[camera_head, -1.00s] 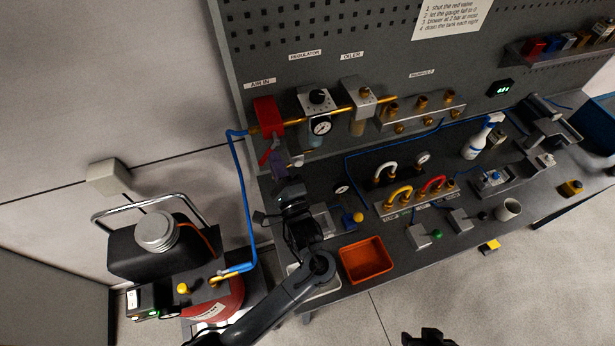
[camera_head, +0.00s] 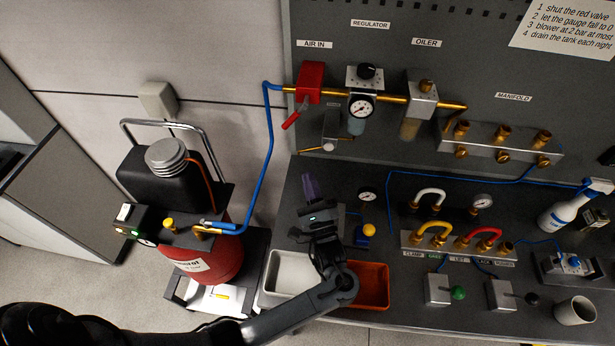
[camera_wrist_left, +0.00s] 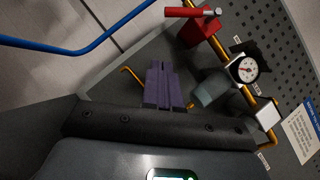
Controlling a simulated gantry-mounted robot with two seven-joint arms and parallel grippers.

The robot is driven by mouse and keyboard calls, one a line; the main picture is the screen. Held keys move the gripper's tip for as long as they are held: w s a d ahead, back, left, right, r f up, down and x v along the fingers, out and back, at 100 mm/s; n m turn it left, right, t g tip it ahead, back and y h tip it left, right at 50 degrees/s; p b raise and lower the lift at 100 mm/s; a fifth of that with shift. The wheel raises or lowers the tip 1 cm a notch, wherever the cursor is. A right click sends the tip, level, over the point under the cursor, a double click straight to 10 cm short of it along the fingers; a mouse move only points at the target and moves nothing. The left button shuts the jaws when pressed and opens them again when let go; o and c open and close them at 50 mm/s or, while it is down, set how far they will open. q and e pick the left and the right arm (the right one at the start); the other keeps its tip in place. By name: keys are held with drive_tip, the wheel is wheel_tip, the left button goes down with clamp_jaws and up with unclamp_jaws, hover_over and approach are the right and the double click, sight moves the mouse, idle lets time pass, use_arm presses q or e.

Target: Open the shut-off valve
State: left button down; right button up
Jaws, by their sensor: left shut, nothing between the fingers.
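The red shut-off valve (camera_head: 310,80) sits under the AIR IN label, on the brass line at the left of the pegboard. Its red lever (camera_head: 291,120) slants down and to the left, not in line with the pipe. The valve (camera_wrist_left: 203,29) and lever (camera_wrist_left: 190,12) also show at the top of the left wrist view. My left gripper (camera_head: 309,187) has purple fingers, which are shut and empty. It is below the lever and apart from it. In the left wrist view the fingers (camera_wrist_left: 163,86) are together. My right gripper is not in view.
The regulator gauge (camera_head: 361,107) and oiler (camera_head: 419,105) are right of the valve. A blue hose (camera_head: 270,140) runs from the line to the red compressor tank (camera_head: 215,262). A white tray (camera_head: 275,278) and an orange tray (camera_head: 374,287) lie near my left wrist.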

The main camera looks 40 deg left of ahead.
sight(294, 117)
use_arm(q)
drive_tip(key=w+a+r+p, duration=0.2)
drive_tip(key=w+a+r, duration=0.2)
drive_tip(key=a, duration=0.5)
drive_tip(key=shift+r, duration=1.15)
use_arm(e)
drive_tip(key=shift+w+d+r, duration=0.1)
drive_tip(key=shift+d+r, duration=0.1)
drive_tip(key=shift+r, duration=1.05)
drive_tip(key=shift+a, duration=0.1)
